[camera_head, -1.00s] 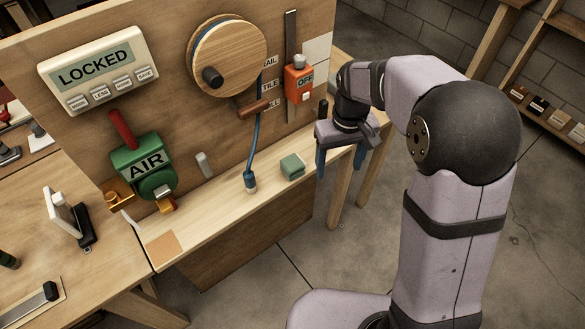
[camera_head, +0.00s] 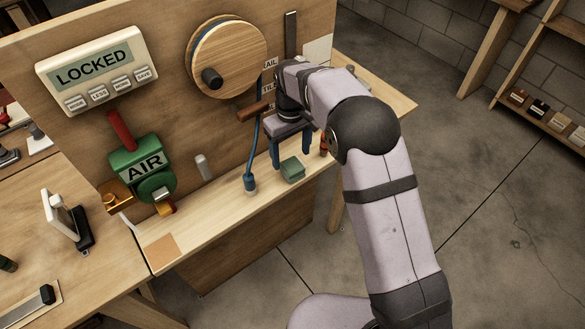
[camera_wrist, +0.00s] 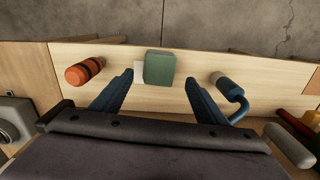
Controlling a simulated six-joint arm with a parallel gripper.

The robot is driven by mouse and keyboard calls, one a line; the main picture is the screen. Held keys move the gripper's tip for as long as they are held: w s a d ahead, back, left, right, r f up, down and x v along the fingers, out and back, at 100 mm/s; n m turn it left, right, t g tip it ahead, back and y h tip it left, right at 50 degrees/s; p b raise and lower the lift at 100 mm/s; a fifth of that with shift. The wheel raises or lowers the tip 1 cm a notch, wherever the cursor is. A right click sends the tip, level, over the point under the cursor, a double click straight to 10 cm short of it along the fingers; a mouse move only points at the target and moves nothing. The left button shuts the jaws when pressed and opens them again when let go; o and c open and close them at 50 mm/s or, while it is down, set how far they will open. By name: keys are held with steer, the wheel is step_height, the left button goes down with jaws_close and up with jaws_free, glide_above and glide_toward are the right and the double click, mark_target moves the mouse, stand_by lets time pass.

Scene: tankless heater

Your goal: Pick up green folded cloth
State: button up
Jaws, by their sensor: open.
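The green folded cloth (camera_head: 292,170) is a small square block lying on the narrow wooden shelf along the panel. In the wrist view the cloth (camera_wrist: 159,68) lies between and just beyond my gripper's two blue fingers. My gripper (camera_head: 291,158) is open and empty, its fingers pointing down behind the cloth on the panel side. In the wrist view my gripper (camera_wrist: 160,84) shows its fingers wide apart, wider than the cloth. I cannot tell the exact height of the fingertips above the shelf.
A blue hose with a nozzle (camera_head: 250,183) hangs left of the cloth; the nozzle (camera_wrist: 217,79) shows close to a finger in the wrist view. The shelf (camera_head: 215,210) is clear further left.

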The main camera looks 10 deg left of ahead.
mark_target(292, 165)
steer(key=shift+s+d+f+p, duration=0.1)
steer(key=shift+f+p, duration=0.45)
steer(key=shift+f, duration=0.85)
steer(key=shift+s+d+f+p, duration=0.1)
steer(key=shift+f+p, duration=0.45)
steer(key=shift+f, duration=0.85)
steer(key=c, duration=1.4)
steer(key=shift+r+b, duration=1.2)
steer(key=shift+r, duration=3.9)
